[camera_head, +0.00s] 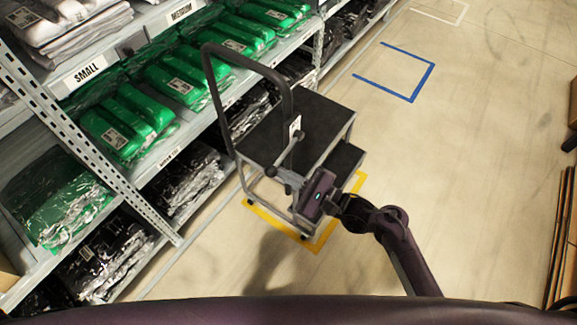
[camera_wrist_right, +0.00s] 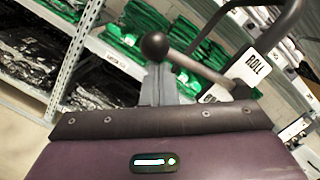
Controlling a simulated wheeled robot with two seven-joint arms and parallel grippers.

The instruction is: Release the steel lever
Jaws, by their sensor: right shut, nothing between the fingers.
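The steel lever (camera_wrist_right: 196,66) is a grey rod with a dark ball knob (camera_wrist_right: 154,46) in the right wrist view. It angles from the knob towards a white plate marked ROLL (camera_wrist_right: 252,67). In the head view the lever's knob (camera_head: 270,171) shows low on the near side of a step cart (camera_head: 262,131). My right gripper (camera_head: 291,186) is close to the knob, and its shut grey fingers also show in the wrist view (camera_wrist_right: 160,72), just below the knob. Nothing is between them; whether they touch the knob I cannot tell. My left gripper is out of view.
The cart has dark steps and a tall curved handrail (camera_head: 209,85), and stands in a yellow floor outline (camera_head: 328,232). Shelves of green and black bagged clothes (camera_head: 128,118) run along the left. A blue floor outline (camera_head: 424,82) lies beyond. The floor to the right is mostly clear.

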